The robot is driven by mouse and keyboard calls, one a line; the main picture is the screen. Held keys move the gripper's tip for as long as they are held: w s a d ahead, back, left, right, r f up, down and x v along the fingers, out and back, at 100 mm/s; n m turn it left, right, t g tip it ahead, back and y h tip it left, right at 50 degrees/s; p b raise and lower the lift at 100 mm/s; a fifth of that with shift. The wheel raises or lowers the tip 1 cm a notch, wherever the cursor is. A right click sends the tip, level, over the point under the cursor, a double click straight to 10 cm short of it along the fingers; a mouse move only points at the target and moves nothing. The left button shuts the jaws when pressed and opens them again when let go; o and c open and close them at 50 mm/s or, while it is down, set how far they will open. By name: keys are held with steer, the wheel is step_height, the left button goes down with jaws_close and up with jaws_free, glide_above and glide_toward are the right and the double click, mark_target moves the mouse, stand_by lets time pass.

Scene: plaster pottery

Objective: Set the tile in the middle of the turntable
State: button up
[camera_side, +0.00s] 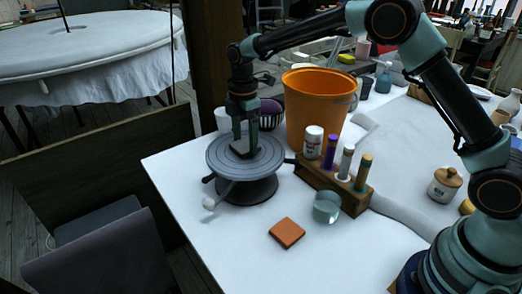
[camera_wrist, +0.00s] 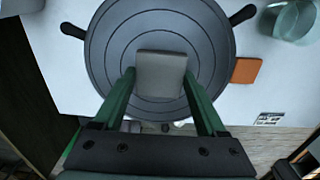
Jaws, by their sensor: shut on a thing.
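My gripper (camera_side: 243,140) points down over the grey turntable (camera_side: 222,168), near its middle. It is shut on a grey tile (camera_wrist: 160,72), with one green finger on each side. The tile (camera_side: 240,148) shows small and partly hidden by the fingers in the side view. In the wrist view it lies over the inner rings of the turntable (camera_wrist: 110,60), close to the centre. I cannot tell whether the tile touches the disc. A second, orange tile (camera_side: 287,232) lies flat on the white table, and it also shows in the wrist view (camera_wrist: 246,70).
A wooden rack (camera_side: 325,187) with several bottles and a glass cup (camera_side: 327,207) stand right of the turntable.

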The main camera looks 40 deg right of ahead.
mark_target(245, 144)
steer(key=shift+f, duration=0.1)
steer(key=o, duration=1.4)
steer(key=shift+c, duration=0.2)
step_height(245, 144, up, 12)
steer(key=f, duration=0.1)
steer(key=s+d+r+m+t, duration=0.2)
steer(key=s+d+r+m, duration=0.2)
steer(key=s+r+m, duration=0.15)
steer(key=s+d+f+m+t, duration=0.1)
steer(key=s+d+m, duration=0.2)
steer(key=s+m, duration=0.3)
steer(key=s+d+f+m+t, duration=0.2)
steer(key=s+m, duration=0.4)
steer(key=s, duration=0.5)
steer(key=shift+d+t, duration=0.3)
steer(key=shift+d, duration=0.45)
